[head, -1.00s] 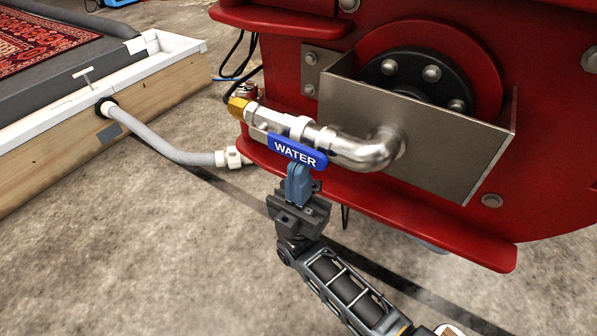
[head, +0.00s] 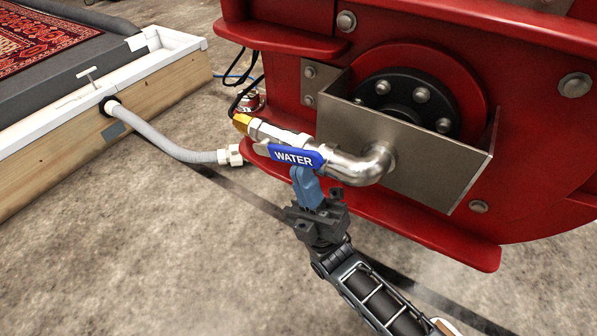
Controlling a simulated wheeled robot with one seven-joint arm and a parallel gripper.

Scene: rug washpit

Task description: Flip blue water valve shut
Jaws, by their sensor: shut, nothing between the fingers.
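The blue water valve handle (head: 292,157), marked WATER, lies nearly along its silver pipe (head: 345,166) on the front of the red machine. Its right end sits slightly higher against the pipe line than before. My gripper (head: 303,172) is shut and empty, coming from below. Its blue fingertips are at the handle's lower edge, near the middle, and seem to touch it; the exact contact is hard to tell. The brass fitting (head: 241,122) is at the pipe's left end. The valve body is partly hidden behind the handle.
The red machine (head: 530,180) fills the right, with a steel bracket (head: 430,165) beside the pipe and a red ledge (head: 450,245) below. A grey hose (head: 165,145) runs from the wood-sided pit (head: 50,165) at left. The concrete floor (head: 130,260) is clear at lower left.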

